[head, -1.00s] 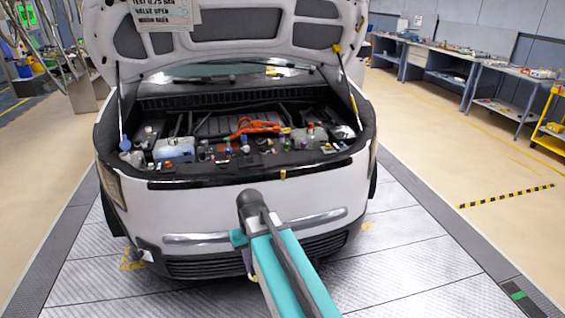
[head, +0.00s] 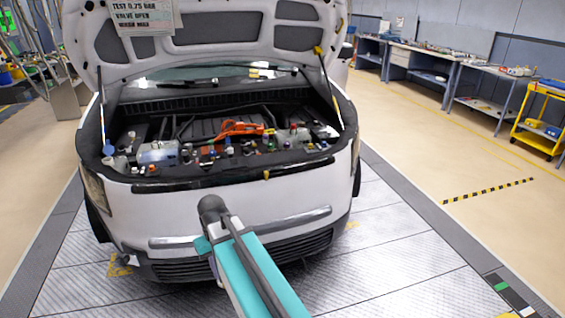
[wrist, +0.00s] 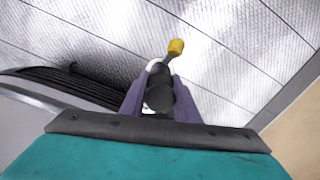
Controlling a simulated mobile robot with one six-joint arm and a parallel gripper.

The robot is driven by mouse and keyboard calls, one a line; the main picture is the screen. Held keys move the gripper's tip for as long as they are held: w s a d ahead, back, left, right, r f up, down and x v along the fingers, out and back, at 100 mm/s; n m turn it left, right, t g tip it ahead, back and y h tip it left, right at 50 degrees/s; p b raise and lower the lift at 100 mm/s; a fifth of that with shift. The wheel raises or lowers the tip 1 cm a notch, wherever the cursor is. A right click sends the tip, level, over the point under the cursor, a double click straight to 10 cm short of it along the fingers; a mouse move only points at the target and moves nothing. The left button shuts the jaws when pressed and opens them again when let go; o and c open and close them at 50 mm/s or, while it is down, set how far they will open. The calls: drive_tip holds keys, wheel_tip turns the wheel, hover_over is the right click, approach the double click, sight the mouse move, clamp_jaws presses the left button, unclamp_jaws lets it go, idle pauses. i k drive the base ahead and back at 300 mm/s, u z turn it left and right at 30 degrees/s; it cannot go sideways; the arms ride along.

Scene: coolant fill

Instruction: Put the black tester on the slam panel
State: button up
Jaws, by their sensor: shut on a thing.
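My gripper (wrist: 160,88) is shut on a dark, rounded object with a yellow tip, which looks like the black tester (wrist: 158,98). Its purple fingers sit on either side, over the ribbed floor plates. The slam panel (head: 225,178) is the black strip along the front edge of the open engine bay.
The raised hood (head: 225,28) hangs over the engine bay, with a prop rod (head: 333,90) at right. An orange cable (head: 240,128) and several caps fill the bay. Workbenches (head: 425,60) and a yellow cart (head: 538,120) stand far right.

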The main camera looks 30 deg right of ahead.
sight(295, 158)
drive_tip(key=z, duration=0.3)
drive_tip(key=i, duration=1)
drive_tip(key=u, duration=0.25)
